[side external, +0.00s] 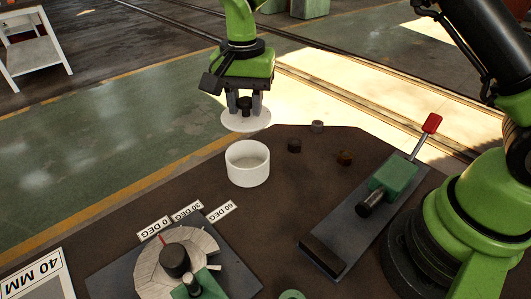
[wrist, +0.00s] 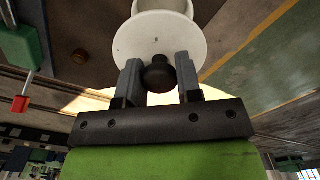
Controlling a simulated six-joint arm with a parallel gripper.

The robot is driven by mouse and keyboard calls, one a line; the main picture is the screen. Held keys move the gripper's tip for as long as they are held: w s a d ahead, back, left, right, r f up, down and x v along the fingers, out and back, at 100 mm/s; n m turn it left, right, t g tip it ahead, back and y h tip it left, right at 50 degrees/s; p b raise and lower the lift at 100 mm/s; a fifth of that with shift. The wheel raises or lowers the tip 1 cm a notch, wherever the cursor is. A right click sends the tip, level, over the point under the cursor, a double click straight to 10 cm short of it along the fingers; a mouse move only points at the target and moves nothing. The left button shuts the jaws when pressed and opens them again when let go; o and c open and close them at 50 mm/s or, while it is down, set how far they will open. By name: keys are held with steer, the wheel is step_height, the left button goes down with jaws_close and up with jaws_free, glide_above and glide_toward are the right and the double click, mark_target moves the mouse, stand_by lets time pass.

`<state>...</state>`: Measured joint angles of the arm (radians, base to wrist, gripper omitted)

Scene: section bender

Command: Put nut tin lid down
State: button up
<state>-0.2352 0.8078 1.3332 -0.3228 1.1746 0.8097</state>
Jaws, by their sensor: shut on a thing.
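The nut tin lid (side external: 247,123) is a white disc with a dark knob. My gripper (side external: 246,102) is shut on the knob and holds the lid in the air, roughly level. The white round nut tin (side external: 248,166) stands open on the brown table, just below the lid in the side view. In the wrist view the lid (wrist: 158,40) lies beyond my gripper (wrist: 159,78), whose fingers sit on both sides of the knob. Part of the tin (wrist: 165,6) shows past the lid at the top edge. The tin's inside looks empty where visible.
Small dark nuts (side external: 294,146), (side external: 345,158) and a grey one (side external: 317,126) lie right of the tin. A green clamp with a red-tipped lever (side external: 390,178) stands further right. The bender with degree labels (side external: 175,262) is at the front. Bare table (side external: 290,205) lies between them.

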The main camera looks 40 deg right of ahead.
steer(key=s+f, duration=0.4)
steer(key=s, duration=0.9)
glide_above(292, 208)
step_height(292, 208, down, 5)
steer(key=shift+s+r, duration=0.1)
steer(key=shift+f, duration=2.65)
steer(key=o, duration=1)
steer(key=shift+f, duration=0.15)
